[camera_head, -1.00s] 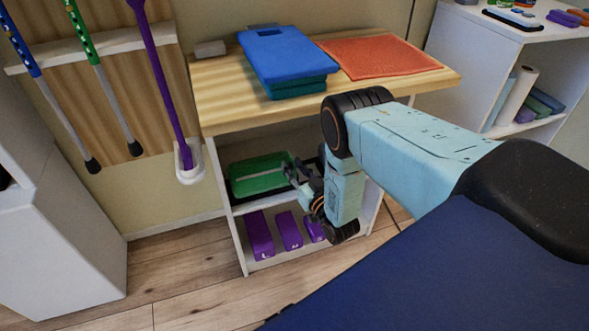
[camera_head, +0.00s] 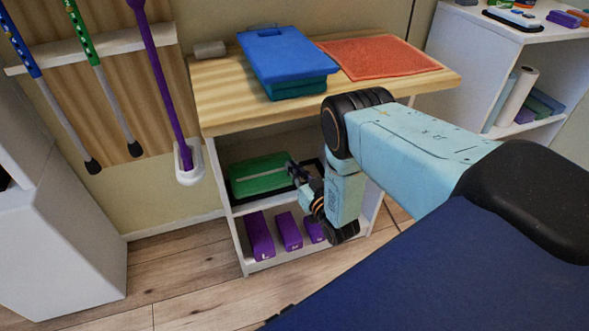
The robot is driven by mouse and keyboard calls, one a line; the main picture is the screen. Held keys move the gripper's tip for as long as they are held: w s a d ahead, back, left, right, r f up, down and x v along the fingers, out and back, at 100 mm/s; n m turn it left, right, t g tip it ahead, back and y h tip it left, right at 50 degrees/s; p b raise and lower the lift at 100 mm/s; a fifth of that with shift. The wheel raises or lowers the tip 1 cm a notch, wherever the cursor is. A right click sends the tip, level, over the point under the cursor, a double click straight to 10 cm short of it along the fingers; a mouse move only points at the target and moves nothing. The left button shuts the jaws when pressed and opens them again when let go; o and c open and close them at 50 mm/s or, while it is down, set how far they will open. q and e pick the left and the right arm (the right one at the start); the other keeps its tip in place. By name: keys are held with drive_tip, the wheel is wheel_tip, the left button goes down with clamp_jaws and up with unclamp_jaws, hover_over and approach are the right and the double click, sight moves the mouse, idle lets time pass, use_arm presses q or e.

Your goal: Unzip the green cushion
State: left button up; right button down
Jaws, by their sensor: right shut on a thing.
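The green cushion (camera_head: 258,183) lies on the upper shelf inside the white-framed wooden unit, with a pale line running across it. Dark edging shows around it. My right arm reaches in from the right, and my right gripper (camera_head: 294,171) is at the cushion's right end. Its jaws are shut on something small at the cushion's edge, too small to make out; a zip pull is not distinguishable. The arm and gripper hide part of the shelf to the right of the cushion. My left gripper is not in view.
Purple blocks (camera_head: 260,236) stand on the lower shelf under the gripper. The floor in front is clear.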

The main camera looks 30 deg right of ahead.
sight(240, 184)
drive_tip(key=w+a, duration=0.1)
drive_tip(key=a, duration=0.4)
drive_tip(key=w+a, duration=0.1)
drive_tip(key=a, duration=0.4)
drive_tip(key=w+a+b, duration=0.1)
drive_tip(key=a, duration=0.4)
drive_tip(key=shift+w+a, duration=0.1)
drive_tip(key=shift+w, duration=0.15)
drive_tip(key=c, duration=1.7)
unclamp_jaws()
drive_tip(key=shift+o, duration=1)
drive_tip(key=s, duration=1.2)
drive_tip(key=shift+a, duration=0.4)
